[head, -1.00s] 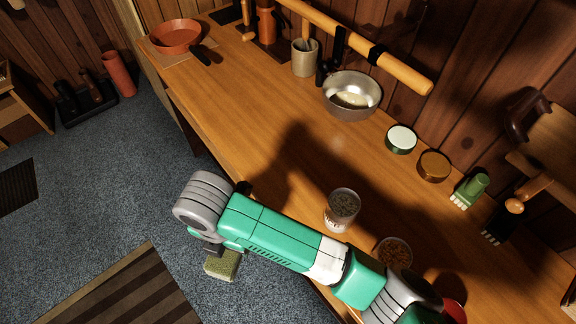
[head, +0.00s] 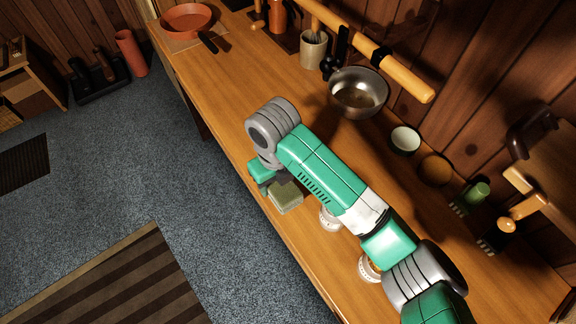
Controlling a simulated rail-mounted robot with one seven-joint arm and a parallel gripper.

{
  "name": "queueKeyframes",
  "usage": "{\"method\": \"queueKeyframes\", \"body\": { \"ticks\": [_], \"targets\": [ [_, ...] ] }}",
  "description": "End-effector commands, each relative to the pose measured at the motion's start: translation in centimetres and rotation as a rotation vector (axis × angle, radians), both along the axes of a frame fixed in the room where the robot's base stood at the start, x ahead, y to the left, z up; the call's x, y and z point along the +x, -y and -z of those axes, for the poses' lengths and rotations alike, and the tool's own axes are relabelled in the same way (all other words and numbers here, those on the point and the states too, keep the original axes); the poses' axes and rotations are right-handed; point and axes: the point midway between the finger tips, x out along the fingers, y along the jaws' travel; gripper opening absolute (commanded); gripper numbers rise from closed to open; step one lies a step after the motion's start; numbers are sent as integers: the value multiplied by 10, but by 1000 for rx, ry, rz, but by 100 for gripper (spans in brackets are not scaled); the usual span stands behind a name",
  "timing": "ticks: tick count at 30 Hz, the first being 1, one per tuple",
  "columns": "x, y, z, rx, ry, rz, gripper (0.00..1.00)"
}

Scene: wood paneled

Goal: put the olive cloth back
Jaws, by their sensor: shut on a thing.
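The olive cloth (head: 286,197) is a small folded, boxy bundle in the head view. My gripper (head: 270,184) is shut on it and holds it over the front part of the wooden counter (head: 232,120). The fingertips are mostly hidden by my arm. I cannot tell how high above the counter the cloth hangs.
A wooden rail (head: 385,62) runs along the wall behind the counter. A metal bowl (head: 357,94), a utensil crock (head: 313,50), a white-topped round container (head: 405,140) and brushes (head: 474,195) stand along the back. An orange pan (head: 187,20) lies at the far left.

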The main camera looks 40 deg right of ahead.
Motion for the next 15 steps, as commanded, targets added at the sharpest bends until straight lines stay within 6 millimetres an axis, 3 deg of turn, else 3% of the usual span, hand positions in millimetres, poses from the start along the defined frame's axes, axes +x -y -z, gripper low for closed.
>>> {"method": "queueKeyframes", "body": {
  "ticks": [1, 6, 15],
  "targets": [
    [7, 14, 11, -4, -2, 1, 36],
    [26, 52, 14, -3, -2, 1, 36],
    [33, 66, 13, 1, 0, 0, 36]
  ]
}}
